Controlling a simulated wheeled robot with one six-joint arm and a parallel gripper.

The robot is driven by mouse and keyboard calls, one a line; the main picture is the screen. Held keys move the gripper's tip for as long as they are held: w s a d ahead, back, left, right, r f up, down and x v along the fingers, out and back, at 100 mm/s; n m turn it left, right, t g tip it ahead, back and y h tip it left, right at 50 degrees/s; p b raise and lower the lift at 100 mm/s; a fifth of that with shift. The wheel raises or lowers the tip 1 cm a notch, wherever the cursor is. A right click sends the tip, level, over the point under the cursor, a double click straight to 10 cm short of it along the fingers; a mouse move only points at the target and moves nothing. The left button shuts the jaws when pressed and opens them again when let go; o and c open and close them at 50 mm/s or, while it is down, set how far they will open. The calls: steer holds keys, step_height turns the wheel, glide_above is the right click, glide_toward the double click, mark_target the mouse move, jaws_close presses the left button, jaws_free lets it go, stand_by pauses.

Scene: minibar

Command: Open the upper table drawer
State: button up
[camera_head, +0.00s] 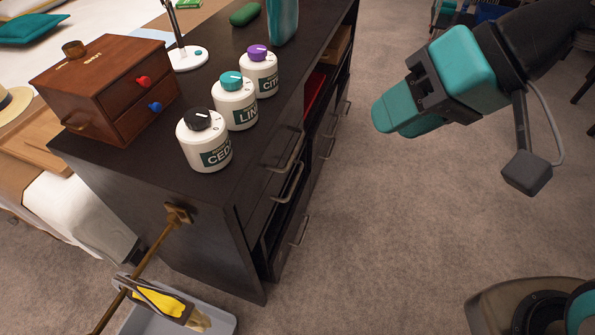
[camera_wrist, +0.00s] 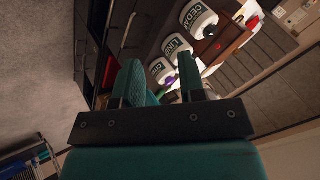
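The table is a dark wood unit (camera_head: 215,205) with several drawer fronts and metal bar handles along its right side. An upper handle (camera_head: 290,150) shows near the close end, just under the top. Another handle (camera_head: 290,183) is below it, and a lower one (camera_head: 300,231) is near the floor. I cannot tell for certain whether the upper drawer is fully closed. My gripper (camera_head: 385,118), with teal fingers, hangs in free air right of the table, apart from the handles. In the wrist view its fingers (camera_wrist: 160,72) are spread with nothing between them; the dark drawer fronts (camera_wrist: 140,30) lie beyond.
On the tabletop stand white bottles labelled CEDAR (camera_head: 204,145), LIN (camera_head: 235,105) and CIT (camera_head: 259,75), beside a small wooden box (camera_head: 105,88) with red and blue knobs. Carpet (camera_head: 400,220) right of the table is clear.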

steer(key=w+a+f+m+t+y+b, duration=0.1)
steer(key=w+f+m+t+y+b, duration=0.15)
steer(key=f+b, duration=0.55)
steer(key=w+f+m+t+y+b, duration=0.1)
steer(key=w+f+m+b, duration=0.25)
steer(key=f+b, duration=0.55)
steer(key=m+t+b, duration=0.5)
steer(key=b, duration=0.1)
glide_toward(296, 146)
steer(key=shift+y, duration=0.55)
steer(key=p+x, duration=0.2)
steer(key=x, duration=0.1)
steer(key=p+x, duration=0.2)
steer(key=x, duration=0.1)
steer(key=f+p+x, duration=0.1)
steer(key=p+x, duration=0.1)
steer(key=x, duration=0.1)
steer(key=shift+w+d, duration=0.15)
steer(key=shift+w+a+f, duration=0.3)
steer(key=shift+a, duration=0.05)
jaws_close()
